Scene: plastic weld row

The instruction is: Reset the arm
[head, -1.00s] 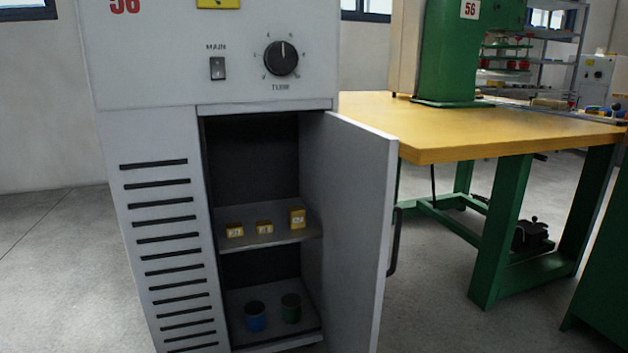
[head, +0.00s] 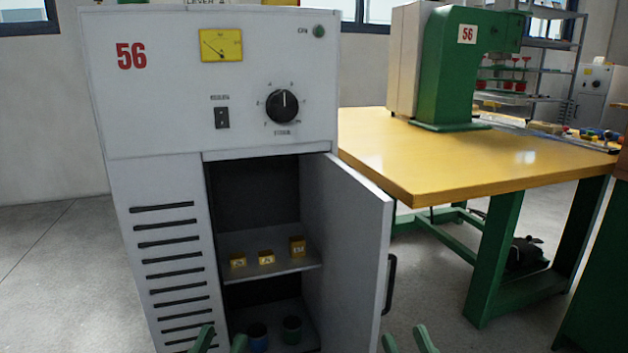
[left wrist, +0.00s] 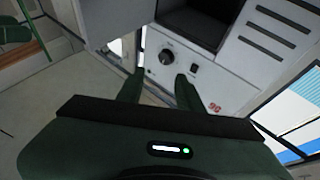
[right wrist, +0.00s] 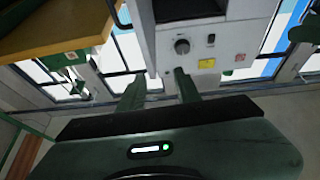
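My left gripper (head: 220,342) shows at the bottom edge of the head view, in front of the cabinet (head: 165,180). Its green fingers stand apart with nothing between them, also in the left wrist view (left wrist: 160,85). My right gripper (head: 409,342) is at the bottom edge, just right of the open cabinet door (head: 350,235). Its fingers are apart and empty, also in the right wrist view (right wrist: 160,85). Both arms behind the fingers are out of the head view.
The cabinet's shelf (head: 290,268) holds three small yellow boxes (head: 266,258). A blue cup (head: 257,337) and a green cup (head: 292,330) stand below. The door juts forward between my grippers. A yellow-topped table (head: 450,160) with a green machine (head: 450,70) stands at right.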

